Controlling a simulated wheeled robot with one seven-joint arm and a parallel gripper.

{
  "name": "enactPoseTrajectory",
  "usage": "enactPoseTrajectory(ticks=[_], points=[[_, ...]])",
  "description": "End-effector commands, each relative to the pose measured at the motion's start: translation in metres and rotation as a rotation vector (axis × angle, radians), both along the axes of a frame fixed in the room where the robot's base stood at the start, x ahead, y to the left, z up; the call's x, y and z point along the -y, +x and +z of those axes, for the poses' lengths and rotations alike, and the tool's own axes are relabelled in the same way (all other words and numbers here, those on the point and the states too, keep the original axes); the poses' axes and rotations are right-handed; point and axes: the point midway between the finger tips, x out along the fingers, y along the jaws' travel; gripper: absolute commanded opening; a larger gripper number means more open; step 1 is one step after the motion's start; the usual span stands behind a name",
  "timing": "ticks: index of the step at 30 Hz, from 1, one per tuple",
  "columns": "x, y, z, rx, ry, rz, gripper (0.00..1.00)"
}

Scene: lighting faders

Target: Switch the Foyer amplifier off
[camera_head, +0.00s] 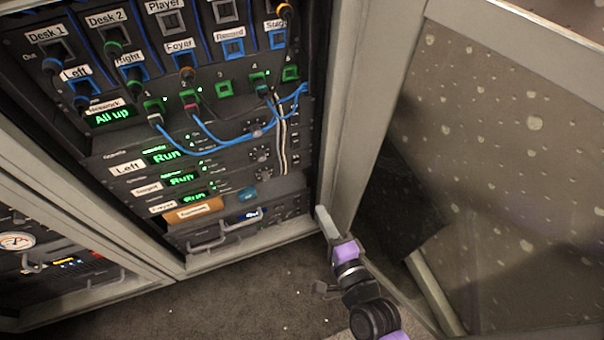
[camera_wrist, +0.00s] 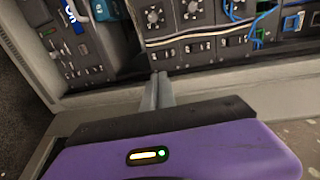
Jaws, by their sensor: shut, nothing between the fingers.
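Three stacked amplifiers stand in the rack in the head view, each with a green "Run" display. The lowest, with a partly legible label that seems to read Foyer (camera_head: 162,208), is the Foyer amplifier (camera_head: 194,197). Its right end, with a round control, seems to be the leftmost column (camera_wrist: 152,18) in the wrist view. A small dark switch (camera_wrist: 164,54) sits near that edge; its position is too small to tell. My gripper (camera_head: 323,216) is shut and empty beside the rack's lower right frame. In the wrist view its fingertips (camera_wrist: 159,79) point toward the panel edge, apparently clear of the switch.
Blue patch cables (camera_head: 215,143) and a pale cable hang across the upper units. The rack's upright (camera_head: 345,130) is close to my gripper. Carpet is open in front.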

Motion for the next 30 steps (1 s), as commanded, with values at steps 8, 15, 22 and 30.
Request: enactPoseTrajectory(ticks=[8, 15, 22, 30], points=[[-0.005, 0.018, -0.003, 0.002, 0.0, 0.0, 0.0], [-0.017, 0.063, -0.009, 0.003, -0.001, -0.001, 0.0], [-0.029, 0.103, -0.014, 0.003, -0.002, 0.0, 0.0], [-0.037, 0.13, -0.017, 0.002, -0.003, 0.0, 0.0]])
